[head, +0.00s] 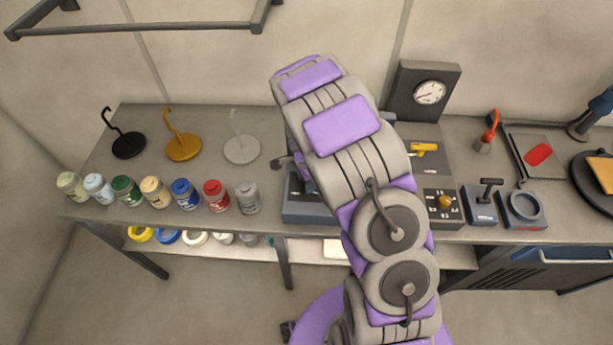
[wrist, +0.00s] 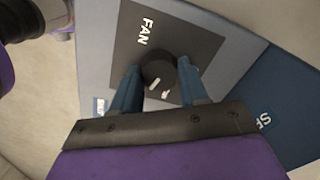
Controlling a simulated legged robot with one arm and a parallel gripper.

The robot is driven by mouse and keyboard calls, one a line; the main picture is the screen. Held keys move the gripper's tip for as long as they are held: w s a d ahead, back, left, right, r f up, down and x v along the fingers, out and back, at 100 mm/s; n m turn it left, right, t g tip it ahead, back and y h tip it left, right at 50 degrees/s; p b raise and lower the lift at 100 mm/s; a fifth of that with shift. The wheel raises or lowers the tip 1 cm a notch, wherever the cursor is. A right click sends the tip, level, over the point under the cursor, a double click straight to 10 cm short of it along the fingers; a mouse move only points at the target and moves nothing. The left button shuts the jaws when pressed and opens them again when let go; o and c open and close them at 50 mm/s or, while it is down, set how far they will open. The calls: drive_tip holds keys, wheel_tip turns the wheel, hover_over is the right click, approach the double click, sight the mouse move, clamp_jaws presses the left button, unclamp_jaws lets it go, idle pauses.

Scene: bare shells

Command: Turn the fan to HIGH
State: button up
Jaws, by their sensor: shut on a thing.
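A dark round fan knob (wrist: 158,67) stands on a dark plate (wrist: 190,45) marked FAN in the wrist view. My gripper (wrist: 160,78) has one blue finger on each side of the knob and is shut on it. White marks show just below the knob, between the fingers, but I cannot read the setting. In the head view the blue-grey control box (head: 302,212) is on the bench, and my arm hides most of it, including the knob and my fingertips.
Several paint jars (head: 182,191) and hook stands (head: 182,147) stand left on the bench (head: 100,210). To the right are a gauge block (head: 403,92), a panel with an orange knob (head: 445,201) and a small lever box (head: 480,208). A rail (head: 150,28) hangs above left.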

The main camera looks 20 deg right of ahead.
drive_tip(key=shift+m+p, duration=0.65)
drive_tip(key=shift+m, duration=0.65)
drive_tip(key=shift+w+m, duration=0.1)
drive_tip(key=shift+m, duration=0.2)
drive_tip(key=o, duration=1.1)
drive_tip(key=shift+a, duration=0.15)
drive_tip(key=shift+c, duration=0.2)
wheel_tip(320, 180, up, 17)
drive_tip(key=shift+r+p, duration=0.15)
drive_tip(key=shift+p, duration=0.15)
